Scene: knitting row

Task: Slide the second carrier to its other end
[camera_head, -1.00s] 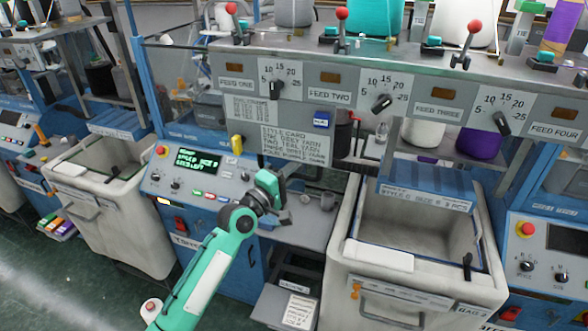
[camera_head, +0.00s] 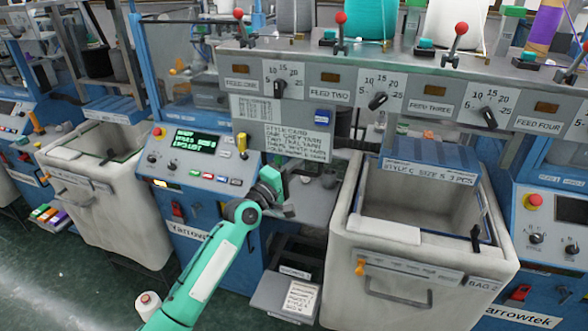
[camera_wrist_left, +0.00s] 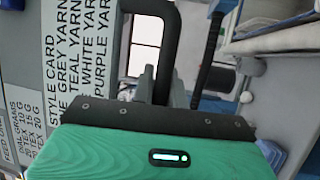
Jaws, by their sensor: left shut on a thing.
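My left gripper (camera_head: 280,196) is in front of the machine, just below the style card (camera_head: 296,141) and right of the control panel. In the left wrist view its fingers (camera_wrist_left: 148,85) are shut at a dark bar-shaped handle (camera_wrist_left: 165,25). The gripper's body hides part of the contact. In the head view this handle cannot be made out clearly. I cannot tell which part is the second carrier. The label FEED TWO (camera_head: 350,95) is on the grey top rail, beside a dial with a black knob (camera_head: 377,101). My right gripper is not in view.
Red-balled levers (camera_head: 341,18) stand along the top rail. A lit control panel (camera_head: 195,141) is left of my gripper. An open white bin (camera_head: 415,262) stands to the right, another (camera_head: 85,165) to the left. A small grey box (camera_head: 285,293) is below.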

